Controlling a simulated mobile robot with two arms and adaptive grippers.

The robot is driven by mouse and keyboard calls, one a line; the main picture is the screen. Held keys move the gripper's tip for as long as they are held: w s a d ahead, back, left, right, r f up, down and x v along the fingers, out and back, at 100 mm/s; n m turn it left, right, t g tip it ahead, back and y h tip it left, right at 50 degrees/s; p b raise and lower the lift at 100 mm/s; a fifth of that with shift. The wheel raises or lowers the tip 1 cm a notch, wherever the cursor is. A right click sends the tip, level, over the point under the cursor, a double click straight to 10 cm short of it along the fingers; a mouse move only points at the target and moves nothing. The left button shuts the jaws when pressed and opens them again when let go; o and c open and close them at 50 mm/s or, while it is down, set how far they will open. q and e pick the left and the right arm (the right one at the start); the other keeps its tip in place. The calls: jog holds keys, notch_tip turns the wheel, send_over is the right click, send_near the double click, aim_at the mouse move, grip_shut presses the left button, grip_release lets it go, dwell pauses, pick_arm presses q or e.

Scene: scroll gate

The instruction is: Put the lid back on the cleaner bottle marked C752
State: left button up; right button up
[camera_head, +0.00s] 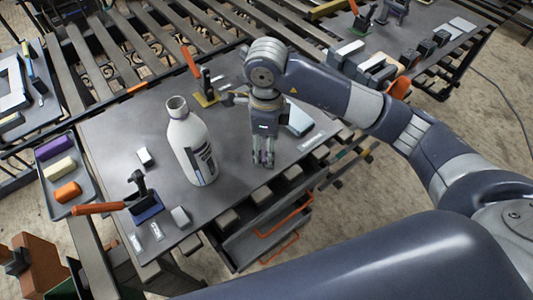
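A white bottle (190,147) stands upright on the grey tabletop (235,205), its grey neck open at the top. A dark label shows on its right side, but the marking is too small to read. My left gripper is not in view.
Toggle clamps with orange handles stand at the table's front left (146,205) and back (207,93). A tray (83,198) with coloured blocks is at the left.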

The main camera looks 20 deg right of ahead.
jog(key=shift+f+p, duration=0.3)
jog(key=shift+f, duration=1.35)
jog(key=c, duration=0.9)
